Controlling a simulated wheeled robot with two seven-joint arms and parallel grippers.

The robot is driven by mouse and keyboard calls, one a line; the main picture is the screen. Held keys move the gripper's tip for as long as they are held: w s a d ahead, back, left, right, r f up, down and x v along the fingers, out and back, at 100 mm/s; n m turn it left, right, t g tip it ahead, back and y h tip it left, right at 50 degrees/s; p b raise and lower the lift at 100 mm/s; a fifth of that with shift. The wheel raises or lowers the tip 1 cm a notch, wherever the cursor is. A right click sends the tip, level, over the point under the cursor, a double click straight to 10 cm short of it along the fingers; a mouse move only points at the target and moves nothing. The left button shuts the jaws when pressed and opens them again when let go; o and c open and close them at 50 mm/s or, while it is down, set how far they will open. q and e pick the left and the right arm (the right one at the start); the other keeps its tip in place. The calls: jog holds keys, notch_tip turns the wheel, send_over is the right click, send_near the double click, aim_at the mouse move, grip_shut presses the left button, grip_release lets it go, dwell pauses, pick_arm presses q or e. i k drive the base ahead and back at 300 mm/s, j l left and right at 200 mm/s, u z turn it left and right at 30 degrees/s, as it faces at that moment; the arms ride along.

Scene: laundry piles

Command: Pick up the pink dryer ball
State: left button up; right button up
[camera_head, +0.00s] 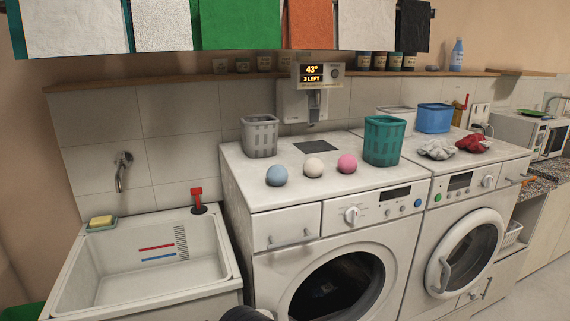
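The pink dryer ball (347,163) rests on top of the left washing machine (265,191), near its front edge. It is the rightmost of three balls in a row. The white ball (313,167) is to its left and the blue ball (276,175) is further left. A teal basket (383,140) stands just to the right of the pink ball, with a small gap. Neither gripper's fingers show in the head view. A dark rounded part at the bottom edge looks like part of my arm.
A grey basket (260,136) stands at the machine's back left. A display unit (317,75) hangs on the wall behind. A sink (140,254) is at the left. The right machine (470,177) holds a blue basket (434,118), grey cloth (437,149) and red cloth (474,143).

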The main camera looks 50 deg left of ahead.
aim_at(347, 163)
jog(key=u, duration=1.3)
jog(key=i+l, duration=0.7)
jog(key=l, duration=0.25)
jog(key=i+l, duration=0.3)
jog(key=l, duration=0.15)
jog(key=i+l, duration=0.35)
jog(key=i+l+u, duration=0.1)
jog(key=u, duration=0.4)
jog(key=l+u, duration=0.45)
jog(key=i+l+u, duration=0.1)
jog(key=u, duration=0.4)
jog(key=l+u, duration=0.45)
jog(key=j, duration=0.1)
